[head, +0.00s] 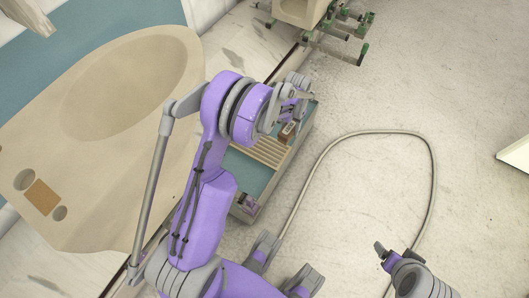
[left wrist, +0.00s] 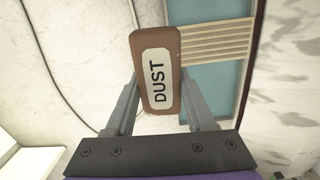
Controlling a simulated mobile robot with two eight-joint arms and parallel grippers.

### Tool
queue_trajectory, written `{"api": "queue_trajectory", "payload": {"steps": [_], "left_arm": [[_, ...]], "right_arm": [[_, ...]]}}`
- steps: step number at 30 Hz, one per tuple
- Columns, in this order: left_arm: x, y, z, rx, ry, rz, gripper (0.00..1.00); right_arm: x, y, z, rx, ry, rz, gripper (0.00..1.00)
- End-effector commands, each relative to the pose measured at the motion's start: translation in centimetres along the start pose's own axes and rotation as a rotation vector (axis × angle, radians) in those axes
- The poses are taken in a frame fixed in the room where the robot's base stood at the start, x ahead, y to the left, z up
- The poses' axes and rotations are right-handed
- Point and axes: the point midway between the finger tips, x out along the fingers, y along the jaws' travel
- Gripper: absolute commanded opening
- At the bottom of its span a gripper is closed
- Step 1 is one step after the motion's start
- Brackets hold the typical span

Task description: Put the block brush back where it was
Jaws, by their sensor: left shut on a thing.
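The block brush (left wrist: 157,70) is a brown block with a white label reading DUST. In the left wrist view it sits between the two fingers of my left gripper (left wrist: 160,105), which is shut on it. In the head view my left gripper (head: 293,112) is over the far part of a long narrow tray (head: 238,212), with the brown brush (head: 287,131) just below it. The tray has a teal floor and a pale slatted section. I cannot tell whether the brush touches the tray. My right gripper (head: 383,252) is at the lower right; its jaws are unclear.
A large beige basin-like board (head: 120,85) lies left of the tray. A small purple-and-dark item (head: 248,202) is at the tray's near end. A hose (head: 432,180) loops over the pale floor. A wheeled stand (head: 335,50) with green-tipped legs is at the top.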

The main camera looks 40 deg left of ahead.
Motion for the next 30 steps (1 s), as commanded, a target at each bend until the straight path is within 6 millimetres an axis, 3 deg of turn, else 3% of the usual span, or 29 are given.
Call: {"api": "queue_trajectory", "payload": {"steps": [1,9,12,15,19,30], "left_arm": [[3.7,-1.7,-0.7,-0.012,0.000,0.000,0.00],[16.5,-9.9,-4.4,-0.043,0.014,-0.004,0.00],[20.3,-12.6,-5.3,-0.052,0.019,-0.007,0.00],[22.7,-14.5,-6.0,-0.058,0.026,-0.010,0.00],[24.3,-16.0,-6.5,-0.062,0.033,-0.012,0.00],[30.1,-16.6,-6.8,-0.063,0.035,-0.013,0.00]], "right_arm": [[2.6,0.0,1.4,0.000,-0.009,0.000,0.83],[11.6,0.0,5.2,0.000,-0.042,0.000,0.83],[14.3,0.0,6.1,0.000,-0.051,0.000,0.83],[16.1,0.0,6.6,0.000,-0.056,0.000,0.83],[17.1,0.0,6.9,0.000,-0.059,0.000,0.83],[18.6,0.0,7.3,0.000,-0.060,0.000,0.83]]}}
